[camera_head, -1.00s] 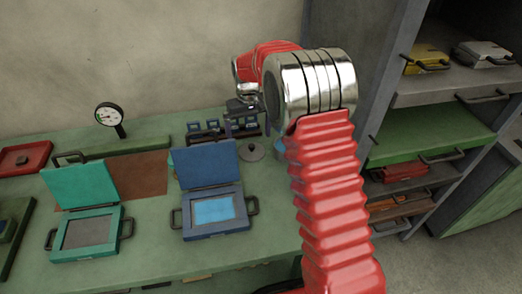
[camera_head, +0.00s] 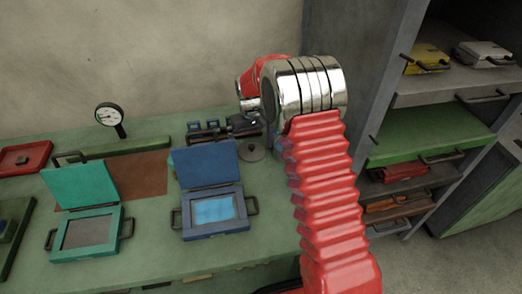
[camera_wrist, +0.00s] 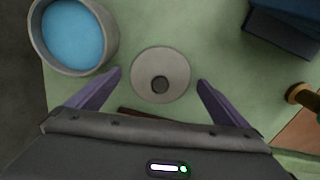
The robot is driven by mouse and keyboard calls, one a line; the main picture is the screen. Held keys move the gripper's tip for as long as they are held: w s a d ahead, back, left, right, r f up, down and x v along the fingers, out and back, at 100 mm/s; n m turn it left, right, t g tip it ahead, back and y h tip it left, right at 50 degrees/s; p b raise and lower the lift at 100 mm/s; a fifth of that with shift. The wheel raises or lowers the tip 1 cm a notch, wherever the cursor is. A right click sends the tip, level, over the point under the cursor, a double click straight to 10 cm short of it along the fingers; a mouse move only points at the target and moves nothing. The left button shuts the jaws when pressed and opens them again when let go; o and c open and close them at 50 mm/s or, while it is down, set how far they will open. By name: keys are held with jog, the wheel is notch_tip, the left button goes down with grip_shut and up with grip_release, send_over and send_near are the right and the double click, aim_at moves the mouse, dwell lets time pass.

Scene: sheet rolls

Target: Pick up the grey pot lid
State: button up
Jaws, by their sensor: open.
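The grey pot lid (camera_wrist: 160,62) is a round disc with a dark knob in its middle. In the wrist view it lies on the green table between and just beyond my gripper's fingertips. In the head view only part of the lid (camera_head: 252,153) shows beside the end of my arm. My gripper (camera_wrist: 160,78) is open, with one purple finger on each side of the lid and nothing between them touching it that I can see. In the head view my gripper (camera_head: 240,127) is small and dark above the table's back, partly merged with the things behind it.
In the wrist view a grey pot with blue contents (camera_wrist: 108,18) stands at upper left, a dark blue box (camera_wrist: 280,28) at upper right, and a brass-coloured knobbed object (camera_wrist: 300,95) at right. A blue hinged case (camera_head: 212,209) and a teal one (camera_head: 88,229) lie open on the table.

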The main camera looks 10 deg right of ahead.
jog(key=shift+c, duration=0.5)
jog(key=c, duration=1)
